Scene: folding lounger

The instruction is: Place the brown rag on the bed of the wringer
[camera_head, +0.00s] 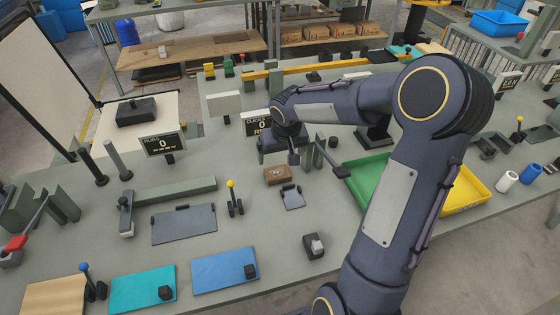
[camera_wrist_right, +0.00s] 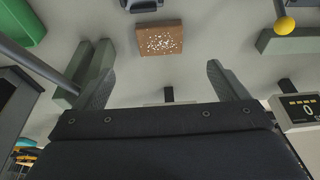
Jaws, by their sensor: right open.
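A small brown block-like piece, apparently the brown rag (camera_head: 277,176), lies on the grey bench. In the right wrist view the rag (camera_wrist_right: 160,40) has white specks on top and lies beyond the fingertips, not between them. My right gripper (camera_head: 279,152) hangs just behind the rag. Its two fingers are spread apart and empty in the wrist view (camera_wrist_right: 162,78). I cannot tell for certain which fixture is the wringer; a dark grey plate (camera_head: 184,225) with a long bar behind it and a lever at its left lies to the left of the rag. My left gripper is not seen.
A small grey plate (camera_head: 292,197) and a yellow-knobbed lever (camera_head: 232,198) stand close to the rag. A green tray (camera_head: 366,178) and a yellow tray (camera_head: 466,190) lie to the right. Teal (camera_head: 135,290) and blue (camera_head: 215,272) mats lie along the front. Signs stand behind.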

